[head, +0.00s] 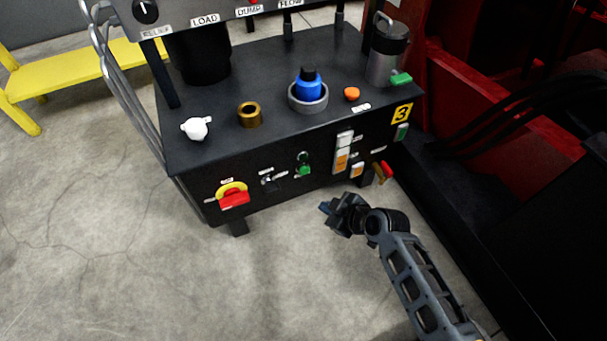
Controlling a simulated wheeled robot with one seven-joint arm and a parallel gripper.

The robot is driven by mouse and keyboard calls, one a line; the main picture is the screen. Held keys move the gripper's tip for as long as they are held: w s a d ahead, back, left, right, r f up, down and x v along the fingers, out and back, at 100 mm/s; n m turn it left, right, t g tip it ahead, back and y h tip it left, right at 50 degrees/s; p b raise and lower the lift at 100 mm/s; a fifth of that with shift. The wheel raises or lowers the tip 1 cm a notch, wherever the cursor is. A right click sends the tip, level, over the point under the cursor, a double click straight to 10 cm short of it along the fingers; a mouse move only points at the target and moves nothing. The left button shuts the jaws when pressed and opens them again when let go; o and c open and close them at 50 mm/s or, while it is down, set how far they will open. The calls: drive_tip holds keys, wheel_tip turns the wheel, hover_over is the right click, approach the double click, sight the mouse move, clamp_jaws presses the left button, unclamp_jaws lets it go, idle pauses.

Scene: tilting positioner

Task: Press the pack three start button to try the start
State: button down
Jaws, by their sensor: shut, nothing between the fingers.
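The hydraulic pack is a black box with a yellow label "3" (401,113) at the right end of its front panel (240,172). A round green button (304,170) sits in the middle of that panel; its small label is too small to read. A second green control (402,132) sits just under the yellow label. I cannot tell from the labels which of the two is the start button. My gripper (327,208) is shut and empty, in front of the panel, below and slightly right of the round green button. It appears apart from the panel.
A red-and-yellow switch (233,195), white-and-orange controls (342,155) and a red-handled lever (384,173) share the panel. A blue-capped fitting (308,86), brass ring (249,115) and white cap (196,128) stand on top. Red machinery (500,120) stands at right. Floor in front is clear.

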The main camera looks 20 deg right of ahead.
sight(304, 171)
drive_tip(key=shift+w, duration=0.2)
drive_tip(key=w+b, duration=0.3)
drive_tip(key=w, duration=0.5)
drive_tip(key=shift+w, duration=0.35)
drive_tip(key=shift+f, duration=0.1)
idle(2.0)
drive_tip(key=shift+w, duration=0.4)
drive_tip(key=shift+w+b, duration=0.45)
idle(0.6)
drive_tip(key=shift+s, duration=0.1)
drive_tip(key=shift+s+p, duration=0.4)
drive_tip(key=shift+s, duration=0.35)
